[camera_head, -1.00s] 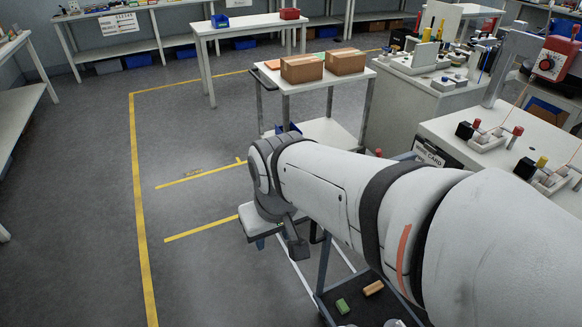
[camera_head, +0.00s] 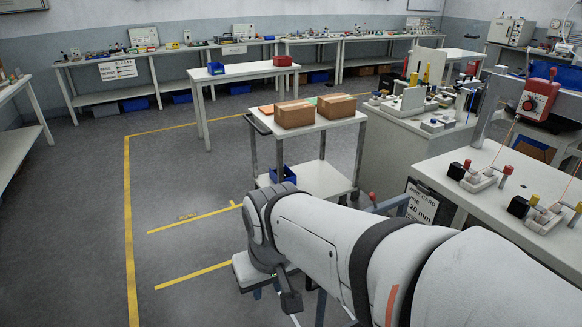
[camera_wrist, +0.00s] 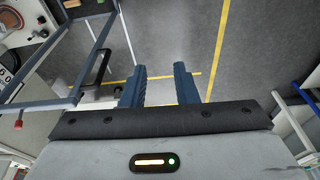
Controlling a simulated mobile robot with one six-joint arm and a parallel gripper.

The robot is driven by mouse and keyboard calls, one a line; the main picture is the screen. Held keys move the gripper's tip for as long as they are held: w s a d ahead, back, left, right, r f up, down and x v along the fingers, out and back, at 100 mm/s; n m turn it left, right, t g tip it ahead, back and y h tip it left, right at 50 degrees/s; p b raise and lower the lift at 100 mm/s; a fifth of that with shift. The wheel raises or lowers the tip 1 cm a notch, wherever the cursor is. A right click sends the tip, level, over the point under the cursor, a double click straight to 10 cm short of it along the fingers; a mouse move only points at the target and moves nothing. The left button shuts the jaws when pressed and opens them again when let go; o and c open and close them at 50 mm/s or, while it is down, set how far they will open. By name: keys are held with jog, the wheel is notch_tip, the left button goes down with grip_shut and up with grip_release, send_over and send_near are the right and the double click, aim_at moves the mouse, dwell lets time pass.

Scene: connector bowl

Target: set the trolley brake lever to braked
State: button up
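A trolley (camera_head: 340,117) with a pale top and lower shelf stands beyond my arm in the head view, with two cardboard boxes on it. Nearer, a blue-grey frame (camera_head: 393,203) is partly hidden by my arm. A small red knob (camera_head: 373,196) shows beside that frame. The wrist view shows a blue-grey frame (camera_wrist: 40,105) at left, with a red knob (camera_wrist: 19,124) below it. I cannot tell for sure whether this knob is the brake lever, or its setting. My gripper (camera_wrist: 158,82) is open and empty, its two blue fingers apart above the floor.
A white bench (camera_head: 450,180) with connector fixtures stands at right, a sign on its side. A table (camera_head: 245,70) with blue and red bins is behind the trolley. Yellow floor lines (camera_head: 128,220) mark clear floor at left. A black bar (camera_wrist: 97,72) is left of my fingers.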

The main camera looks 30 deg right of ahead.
jog(key=shift+w+d+f+m, duration=0.1)
jog(key=shift+f+m, duration=0.3)
jog(key=shift+m, duration=0.1)
jog(key=shift+c, duration=0.8)
jog(key=f+m, duration=0.1)
jog(key=m, duration=0.1)
jog(key=w+m+y+b, duration=0.1)
jog(key=m, duration=0.1)
jog(key=f+m+g+y+b, duration=0.1)
jog(key=shift+w+d+f+m, duration=0.2)
jog(key=shift+d+f+m, duration=0.15)
jog(key=shift+m, duration=0.05)
grip_shut()
jog(key=w+d+f+m+t+y+b, duration=0.25)
jog(key=w+d+m, duration=0.25)
jog(key=m, duration=0.5)
jog(key=w+d+f+m+t+y+b, duration=0.25)
jog(key=w+d+m+y, duration=0.2)
jog(key=m, duration=0.55)
jog(key=s+d+f+m+t+h+b, duration=0.1)
jog(key=d+m+t, duration=0.4)
jog(key=d+m, duration=0.5)
jog(key=s+d+f+m+t+h+b, duration=0.1)
jog(key=d+m+t+h+b, duration=0.3)
jog(key=d+m, duration=0.6)
jog(key=d+t+h, duration=0.1)
jog(key=d, duration=0.7)
jog(key=shift+s+t+h+b, duration=0.3)
jog(key=shift+t+h, duration=0.1)
